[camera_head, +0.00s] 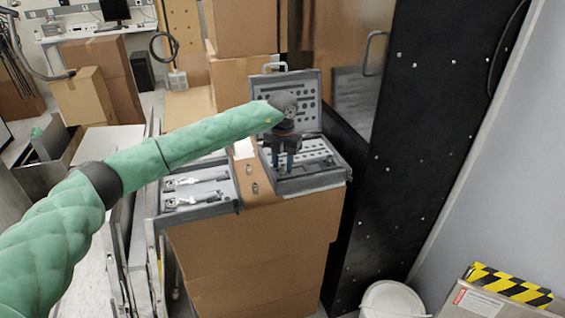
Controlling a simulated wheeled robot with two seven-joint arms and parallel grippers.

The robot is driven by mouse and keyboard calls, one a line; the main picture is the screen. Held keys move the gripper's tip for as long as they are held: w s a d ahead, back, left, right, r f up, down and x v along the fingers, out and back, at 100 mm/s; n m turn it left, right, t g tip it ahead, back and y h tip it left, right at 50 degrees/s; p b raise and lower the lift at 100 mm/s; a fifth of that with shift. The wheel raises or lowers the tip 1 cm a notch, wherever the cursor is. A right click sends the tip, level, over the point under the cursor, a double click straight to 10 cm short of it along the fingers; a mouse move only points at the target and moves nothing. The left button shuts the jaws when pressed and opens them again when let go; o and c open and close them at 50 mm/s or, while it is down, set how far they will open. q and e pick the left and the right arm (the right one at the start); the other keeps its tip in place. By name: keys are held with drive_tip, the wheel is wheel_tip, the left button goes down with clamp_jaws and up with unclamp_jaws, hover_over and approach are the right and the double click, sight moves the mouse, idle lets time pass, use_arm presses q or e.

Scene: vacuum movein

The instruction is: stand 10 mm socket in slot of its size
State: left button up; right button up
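The open grey socket case (312,183) lies on a cardboard box, its lid (300,88) raised at the back. Its tray has rows of slots, too small here to read their sizes. Two small metal sockets, one farther back (250,168) and one nearer (255,187), stand on the cardboard left of the case; I cannot tell which is 10 mm. My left gripper (283,163) points down over the left part of the case. My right gripper is out of view.
A grey tray (202,206) with two ratchets lies left of the sockets. A tall black panel (400,180) stands close on the right. Cardboard boxes are stacked behind. A white round lid (392,300) is low at front right.

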sight(282, 165)
use_arm(q)
drive_tip(key=shift+o, duration=0.2)
drive_tip(key=shift+r, duration=0.15)
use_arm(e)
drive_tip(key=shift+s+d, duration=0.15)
use_arm(q)
drive_tip(key=shift+r, duration=0.35)
drive_tip(key=shift+w+r+b, duration=0.1)
drive_tip(key=shift+r+b, duration=0.4)
drive_tip(key=shift+r, duration=0.2)
wheel_tip(282, 165, up, 10)
drive_tip(key=b, duration=0.3)
drive_tip(key=shift+b, duration=0.3)
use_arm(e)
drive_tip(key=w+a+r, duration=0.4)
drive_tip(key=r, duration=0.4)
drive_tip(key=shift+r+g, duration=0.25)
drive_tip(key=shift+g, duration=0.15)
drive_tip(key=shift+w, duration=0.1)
use_arm(q)
drive_tip(key=shift+f, duration=0.15)
